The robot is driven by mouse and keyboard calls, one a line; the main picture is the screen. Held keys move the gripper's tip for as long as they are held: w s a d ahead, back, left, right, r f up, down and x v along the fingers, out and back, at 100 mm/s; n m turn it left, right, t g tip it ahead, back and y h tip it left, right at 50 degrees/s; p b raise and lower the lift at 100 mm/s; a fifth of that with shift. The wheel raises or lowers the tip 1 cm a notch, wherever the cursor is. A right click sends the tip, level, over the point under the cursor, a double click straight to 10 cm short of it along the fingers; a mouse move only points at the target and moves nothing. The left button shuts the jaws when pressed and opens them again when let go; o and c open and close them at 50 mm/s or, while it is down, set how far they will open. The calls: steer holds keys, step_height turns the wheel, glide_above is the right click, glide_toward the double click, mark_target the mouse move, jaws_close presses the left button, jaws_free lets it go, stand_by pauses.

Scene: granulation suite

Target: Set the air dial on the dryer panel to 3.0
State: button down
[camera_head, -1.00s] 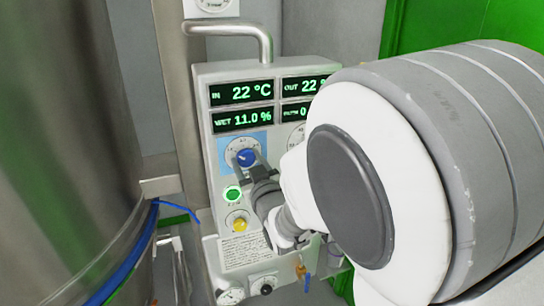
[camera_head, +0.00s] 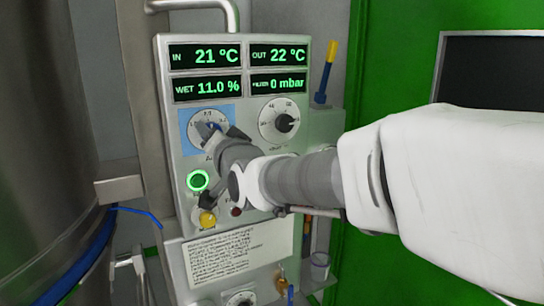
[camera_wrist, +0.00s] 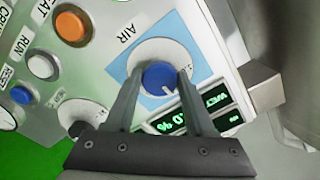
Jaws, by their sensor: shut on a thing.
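The dryer panel (camera_head: 163,140) stands upright with green-lit displays on top. The air dial (camera_head: 197,121) is a white scale on a light blue square at its left, marked AIR in the wrist view. Its blue knob (camera_wrist: 160,76) has a white pointer line, which in the wrist view points down toward the displays. My gripper (camera_wrist: 158,80) is shut on the blue knob, one finger on each side. In the head view my gripper (camera_head: 217,134) covers most of the knob, and the scale numbers there are too small to read.
A second dial with a dark knob (camera_head: 284,123) is to the right. A lit green button (camera_head: 198,181) and a yellow button (camera_head: 207,219) sit below. A steel vessel (camera_head: 50,150) stands at the left, and a green wall (camera_head: 390,60) is at the right.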

steer(key=shift+m+b, duration=6.15)
steer(key=shift+m, duration=0.05)
steer(key=shift+r, duration=0.1)
steer(key=shift+c, duration=1.3)
jaws_free()
steer(key=v, duration=1.7)
steer(key=shift+s, duration=0.25)
